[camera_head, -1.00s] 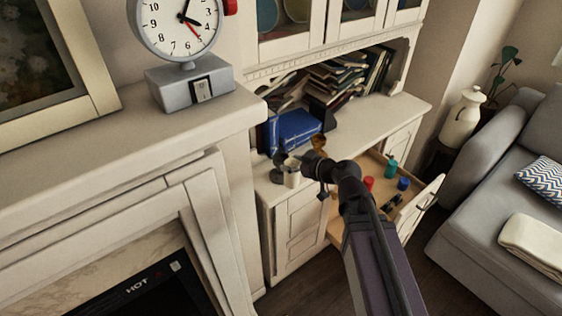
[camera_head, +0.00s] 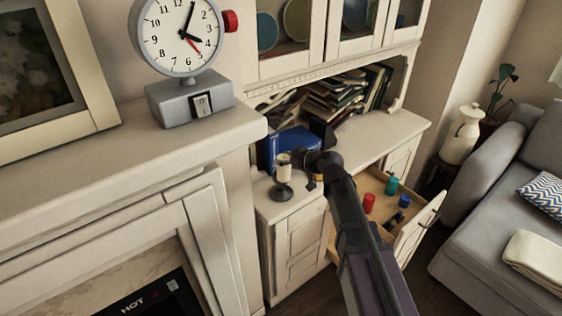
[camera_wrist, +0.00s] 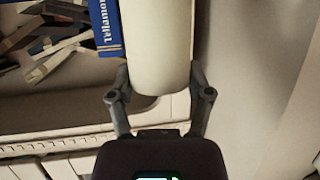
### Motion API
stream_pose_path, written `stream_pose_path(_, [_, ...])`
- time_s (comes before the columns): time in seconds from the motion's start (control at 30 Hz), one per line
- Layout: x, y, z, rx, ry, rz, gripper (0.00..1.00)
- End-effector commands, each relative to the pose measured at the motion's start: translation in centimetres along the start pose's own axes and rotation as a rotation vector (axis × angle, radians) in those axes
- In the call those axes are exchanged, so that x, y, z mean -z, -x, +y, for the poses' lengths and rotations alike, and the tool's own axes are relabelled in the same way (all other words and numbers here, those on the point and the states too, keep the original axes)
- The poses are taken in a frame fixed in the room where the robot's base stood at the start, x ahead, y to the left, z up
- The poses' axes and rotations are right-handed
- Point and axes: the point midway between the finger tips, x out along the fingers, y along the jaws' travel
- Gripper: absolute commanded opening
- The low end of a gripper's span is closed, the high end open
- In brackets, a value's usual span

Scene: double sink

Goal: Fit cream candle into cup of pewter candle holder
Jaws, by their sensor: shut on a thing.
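The cream candle (camera_head: 284,158) is upright above the left end of the cabinet top. My gripper (camera_wrist: 160,95) is shut on it, with one finger on each side, and the candle's pale side fills the upper middle of the wrist view (camera_wrist: 160,40). The pewter candle holder (camera_head: 282,192) stands on the cabinet top in line below the candle in the head view. I cannot tell whether the candle's lower end is above the cup or inside it. The holder is not clearly visible in the wrist view.
A blue box or book (camera_head: 300,140) stands just behind the candle. Books (camera_head: 335,98) fill the shelf. An open drawer (camera_head: 375,205) holds red, teal and blue items. The mantel with a clock (camera_head: 180,38) is at the left.

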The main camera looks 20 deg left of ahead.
Motion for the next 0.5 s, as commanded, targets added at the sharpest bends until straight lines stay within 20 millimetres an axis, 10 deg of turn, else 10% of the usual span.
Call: stream_pose_path(0.5, [0.6, -2.2, 1.6, 0.0, 0.0, 0.0, 0.12])
